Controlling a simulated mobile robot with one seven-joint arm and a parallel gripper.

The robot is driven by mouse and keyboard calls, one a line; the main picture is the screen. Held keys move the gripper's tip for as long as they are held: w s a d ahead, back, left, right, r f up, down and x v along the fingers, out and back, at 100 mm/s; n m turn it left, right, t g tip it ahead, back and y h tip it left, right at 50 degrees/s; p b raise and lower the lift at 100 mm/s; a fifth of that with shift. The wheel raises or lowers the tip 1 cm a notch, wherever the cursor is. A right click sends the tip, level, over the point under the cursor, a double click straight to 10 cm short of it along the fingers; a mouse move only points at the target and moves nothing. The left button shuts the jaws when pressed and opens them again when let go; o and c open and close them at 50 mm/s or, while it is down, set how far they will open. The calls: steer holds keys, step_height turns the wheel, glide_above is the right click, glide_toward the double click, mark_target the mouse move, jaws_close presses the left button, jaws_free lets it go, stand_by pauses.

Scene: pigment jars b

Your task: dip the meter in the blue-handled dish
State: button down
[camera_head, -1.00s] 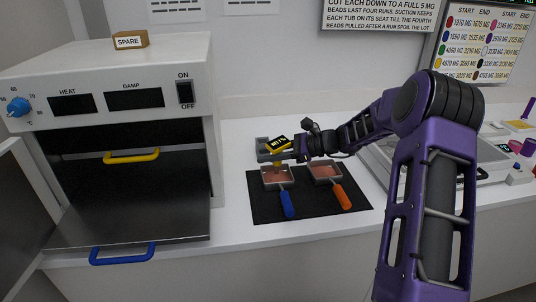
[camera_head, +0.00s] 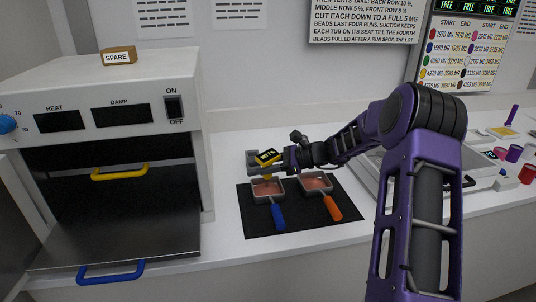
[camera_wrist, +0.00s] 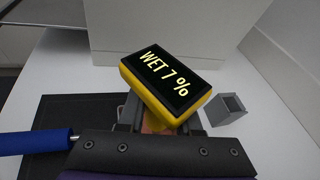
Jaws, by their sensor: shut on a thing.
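The yellow meter (camera_head: 267,157) is held in my gripper (camera_head: 268,168), above the blue-handled dish (camera_head: 258,198); it also shows in the wrist view (camera_wrist: 168,82), its black screen reading "WET 7 %". The dish holds pinkish material and its blue handle (camera_head: 278,217) points toward the front. The meter's lower end reaches down over the dish, but I cannot tell whether it touches the contents. The wrist view shows the blue handle (camera_wrist: 38,141) at left; the dish is mostly hidden behind my gripper and the meter. An orange-handled dish (camera_head: 329,190) lies to the right.
Both dishes sit on a black mat (camera_head: 252,224). An open oven (camera_head: 180,70) with a lowered dark shelf stands at left. A small grey open-topped block (camera_wrist: 227,108) stands behind the dish.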

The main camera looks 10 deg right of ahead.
step_height(320, 180, up, 8)
steer(key=p, duration=0.4)
stand_by(0.5)
